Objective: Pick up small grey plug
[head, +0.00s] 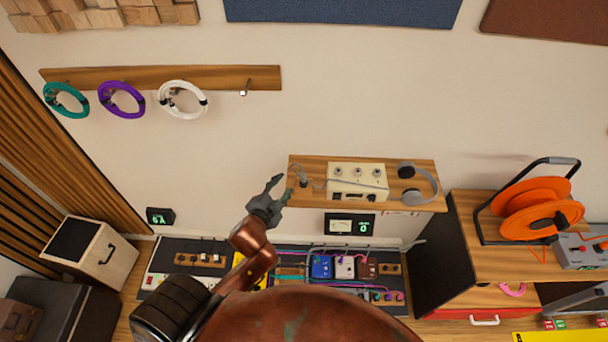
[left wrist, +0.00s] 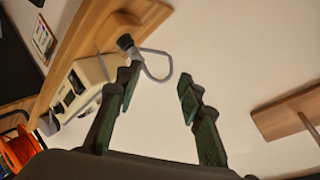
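The small grey plug (head: 303,181) stands at the left end of the wall shelf (head: 312,198), with a grey cable looping from it. It also shows in the left wrist view as a dark plug (left wrist: 126,42) with its cable loop beside it. My left gripper (head: 283,188) is just left of the shelf's end, close to the plug. The plug lies beyond the left finger's tip, apart from the gap. My right gripper is not in view.
A cream box (head: 357,182) and headphones (head: 416,184) share the shelf. A pedalboard (head: 222,262) lies below. An orange cable reel (head: 533,208) stands on the cabinet at right. Coiled cables, one white (head: 183,99), hang on a rail at upper left. The wall left of the shelf is clear.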

